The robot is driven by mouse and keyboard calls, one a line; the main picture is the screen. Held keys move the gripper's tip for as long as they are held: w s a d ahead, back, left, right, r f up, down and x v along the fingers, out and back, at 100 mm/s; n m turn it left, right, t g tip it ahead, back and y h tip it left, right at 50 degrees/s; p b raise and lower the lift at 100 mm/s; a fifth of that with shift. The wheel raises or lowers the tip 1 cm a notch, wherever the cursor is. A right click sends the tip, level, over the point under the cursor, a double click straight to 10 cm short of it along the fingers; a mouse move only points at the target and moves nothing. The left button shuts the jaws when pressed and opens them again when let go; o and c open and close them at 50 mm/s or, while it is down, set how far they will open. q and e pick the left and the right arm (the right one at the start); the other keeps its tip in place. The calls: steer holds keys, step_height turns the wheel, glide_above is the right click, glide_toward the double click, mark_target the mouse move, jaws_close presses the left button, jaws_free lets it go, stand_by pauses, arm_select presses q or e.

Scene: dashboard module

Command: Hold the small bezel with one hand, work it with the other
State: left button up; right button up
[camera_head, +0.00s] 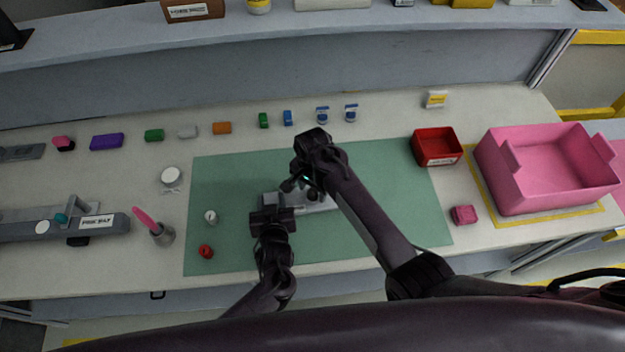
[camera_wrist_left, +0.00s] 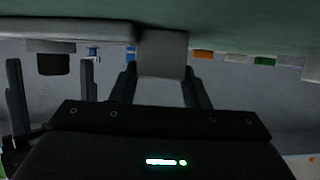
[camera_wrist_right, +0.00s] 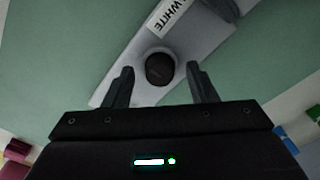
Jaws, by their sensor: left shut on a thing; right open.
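The small bezel (camera_head: 322,206) is a light grey plate on the green mat, partly hidden by my arms in the head view. In the right wrist view the bezel (camera_wrist_right: 205,36) shows a white label reading "WHITE" and a round black knob (camera_wrist_right: 160,68). My left gripper (camera_head: 272,204) is shut on the bezel's left end; in the left wrist view its fingers flank a grey block (camera_wrist_left: 162,54) of it. My right gripper (camera_wrist_right: 160,84) is open above the bezel, its fingers on either side of the knob. I cannot tell whether they touch it.
The green mat (camera_head: 400,190) is mostly clear. A red bin (camera_head: 436,159) and a large pink bin (camera_head: 548,190) stand at the right. Several small coloured blocks line the back. A grey "PINK" labelled module (camera_head: 55,230) and a cup with a pink tool (camera_head: 163,236) are at the left.

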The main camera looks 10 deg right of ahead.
steer(key=shift+f, duration=0.35)
steer(key=c, duration=0.6)
steer(key=o, duration=0.6)
